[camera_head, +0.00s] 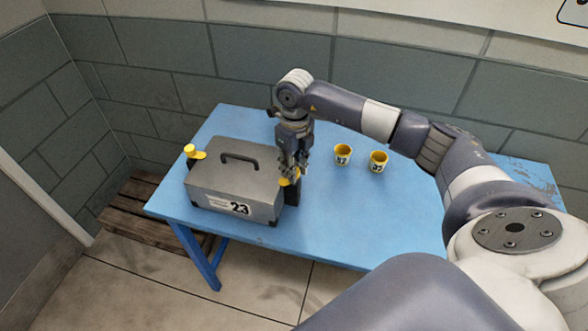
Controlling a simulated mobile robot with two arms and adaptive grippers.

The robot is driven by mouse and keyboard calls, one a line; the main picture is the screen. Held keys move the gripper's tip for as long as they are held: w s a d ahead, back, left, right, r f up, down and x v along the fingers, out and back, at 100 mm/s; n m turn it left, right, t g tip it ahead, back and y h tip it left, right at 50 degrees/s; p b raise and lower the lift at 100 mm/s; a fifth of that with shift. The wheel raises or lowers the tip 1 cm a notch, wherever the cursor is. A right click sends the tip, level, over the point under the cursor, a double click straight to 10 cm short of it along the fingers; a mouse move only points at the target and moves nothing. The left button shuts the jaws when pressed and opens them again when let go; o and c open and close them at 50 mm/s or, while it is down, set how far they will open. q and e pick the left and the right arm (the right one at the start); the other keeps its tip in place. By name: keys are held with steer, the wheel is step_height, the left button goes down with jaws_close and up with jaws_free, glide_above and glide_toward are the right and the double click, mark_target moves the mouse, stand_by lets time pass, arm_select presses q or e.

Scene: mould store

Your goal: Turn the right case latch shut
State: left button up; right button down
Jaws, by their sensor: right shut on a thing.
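A grey case (222,184) with a dark top handle and a "23" label stands on the blue table. Its left latch, a yellow knob (190,150), shows at the case's left end. The right latch (286,182), also yellow, is at the case's right end, partly hidden by my gripper. My right gripper (290,174) points down at that end and is shut on the right latch. The exact turn of the right latch cannot be made out. My left gripper is not in view.
Two yellow-and-white cups, one nearer (378,163) and one farther left (342,155), stand on the blue table (330,225) right of the case. A wooden pallet (130,215) lies on the floor at left. A block wall stands behind the table.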

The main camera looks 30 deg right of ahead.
steer(key=m+b, duration=0.1)
steer(key=m, duration=0.4)
steer(key=shift+m, duration=0.3)
steer(key=m+b, duration=0.1)
steer(key=m, duration=0.3)
steer(key=shift+m, duration=0.4)
steer(key=shift+r+m, duration=0.1)
steer(key=shift+m, duration=0.2)
steer(key=c, duration=1.3)
jaws_free()
step_height(320, 180, up, 12)
steer(key=shift+d+f, duration=0.1)
